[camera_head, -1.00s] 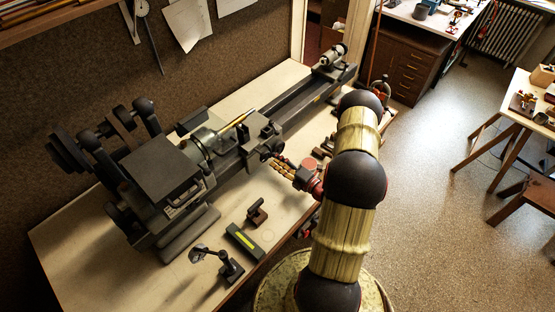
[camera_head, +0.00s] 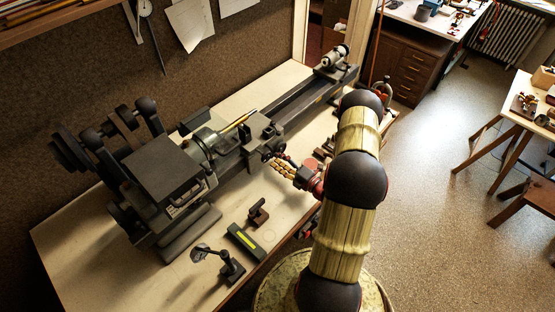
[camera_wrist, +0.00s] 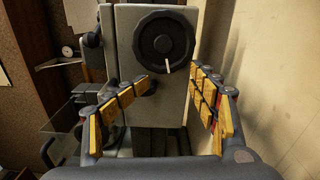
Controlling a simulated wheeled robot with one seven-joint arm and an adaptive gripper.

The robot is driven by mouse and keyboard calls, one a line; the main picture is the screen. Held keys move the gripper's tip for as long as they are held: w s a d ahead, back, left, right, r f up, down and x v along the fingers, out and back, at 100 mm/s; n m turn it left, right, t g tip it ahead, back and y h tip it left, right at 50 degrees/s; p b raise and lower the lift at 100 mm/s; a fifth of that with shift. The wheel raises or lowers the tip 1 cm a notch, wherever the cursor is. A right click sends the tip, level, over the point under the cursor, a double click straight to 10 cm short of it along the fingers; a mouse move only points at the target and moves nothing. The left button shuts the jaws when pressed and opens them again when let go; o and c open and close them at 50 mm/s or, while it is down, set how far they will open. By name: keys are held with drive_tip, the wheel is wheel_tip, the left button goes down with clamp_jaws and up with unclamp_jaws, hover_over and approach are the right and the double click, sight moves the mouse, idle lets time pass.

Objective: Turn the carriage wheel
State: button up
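The carriage wheel is a dark round handwheel (camera_wrist: 163,40) on the grey front face of the lathe carriage (camera_wrist: 125,40), with a short pale bar at its lower edge. The carriage (camera_head: 262,130) sits on the lathe bed in the head view. My gripper (camera_wrist: 172,80) is open, its yellow-padded fingers spread on either side below the wheel in the wrist view. Nothing is held between them. In the head view my gripper (camera_head: 279,167) is just in front of the carriage; whether a fingertip touches it I cannot tell.
The lathe headstock (camera_head: 165,170) stands to the left and the tailstock (camera_head: 333,60) at the far end of the bed. A small dark block (camera_head: 258,212), a level-like bar (camera_head: 245,241) and a stand (camera_head: 230,267) lie on the bench (camera_head: 85,255) front.

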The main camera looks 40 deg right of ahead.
drive_tip(key=o, duration=0.3)
drive_tip(key=shift+s+f, duration=0.1)
drive_tip(key=shift+s, duration=0.1)
drive_tip(key=s, duration=0.8)
drive_tip(key=shift+d, duration=0.3)
